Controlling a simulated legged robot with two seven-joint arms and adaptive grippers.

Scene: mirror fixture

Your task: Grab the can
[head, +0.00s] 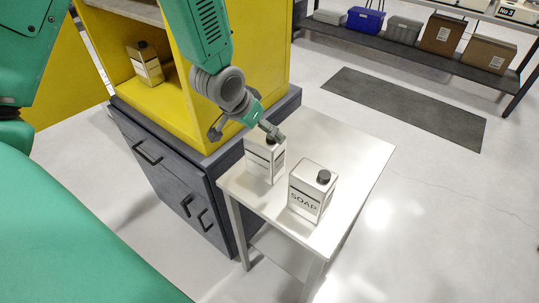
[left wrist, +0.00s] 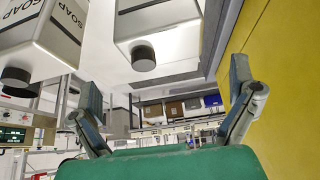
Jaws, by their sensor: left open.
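Two pale metal cans with dark caps stand upright on a small white table (head: 357,160). The nearer can (head: 307,203) reads SOAP. The other can (head: 262,165) stands behind it to the left, close to the yellow cabinet. My left gripper (head: 243,132) is open and empty, above and beside this other can, with one finger overlapping its cap in the picture. In the left wrist view, which looks upside down, this can (left wrist: 160,18) hangs between the open fingers (left wrist: 163,72), and the SOAP can (left wrist: 45,30) is at the upper left. My right gripper is not in view.
A tan can (head: 150,68) stands inside the yellow cabinet (head: 262,50), which sits on a dark drawer unit (head: 165,170) beside the table. A shelf (head: 420,50) with boxes and bins stands at the back. The table's right part is clear.

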